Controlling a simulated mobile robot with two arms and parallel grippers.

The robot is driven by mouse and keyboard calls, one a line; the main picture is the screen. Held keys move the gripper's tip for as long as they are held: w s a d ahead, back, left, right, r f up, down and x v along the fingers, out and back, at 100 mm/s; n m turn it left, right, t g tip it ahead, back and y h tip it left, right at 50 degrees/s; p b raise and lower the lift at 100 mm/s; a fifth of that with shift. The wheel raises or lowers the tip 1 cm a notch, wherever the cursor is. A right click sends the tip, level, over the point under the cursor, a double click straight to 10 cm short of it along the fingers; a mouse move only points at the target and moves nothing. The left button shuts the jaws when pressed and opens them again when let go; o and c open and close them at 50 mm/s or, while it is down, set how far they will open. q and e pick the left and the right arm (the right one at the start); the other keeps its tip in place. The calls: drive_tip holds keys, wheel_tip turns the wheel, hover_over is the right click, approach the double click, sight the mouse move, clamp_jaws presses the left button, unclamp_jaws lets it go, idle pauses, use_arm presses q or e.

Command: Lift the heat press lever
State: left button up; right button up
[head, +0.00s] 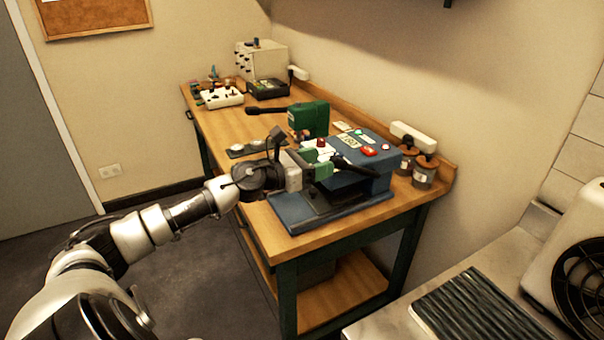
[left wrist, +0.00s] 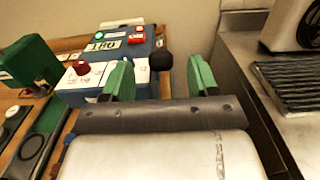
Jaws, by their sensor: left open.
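The heat press (head: 378,182) is a blue machine on a blue base at the near end of the wooden table. It has a lit display and red buttons, and it also shows in the left wrist view (left wrist: 140,51). Its black lever (head: 358,169) reaches out toward my gripper. In the left wrist view the lever's round black knob (left wrist: 161,60) appears between the two green fingertips, slightly beyond them. My left gripper (head: 322,163) is open at the press's front, with nothing clamped. Whether a finger touches the lever cannot be told. My right gripper is out of view.
A green hand press (head: 313,118) stands just behind on the table. Brown jars (head: 424,170) and a white power strip (head: 413,137) sit by the wall. A beige box (head: 262,60) is at the far end. A counter with a ribbed dark rack (head: 480,308) is at right.

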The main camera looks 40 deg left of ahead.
use_arm(q)
drive_tip(key=shift+b+v, duration=0.9)
drive_tip(key=shift+v, duration=1.5)
drive_tip(key=shift+d, duration=0.1)
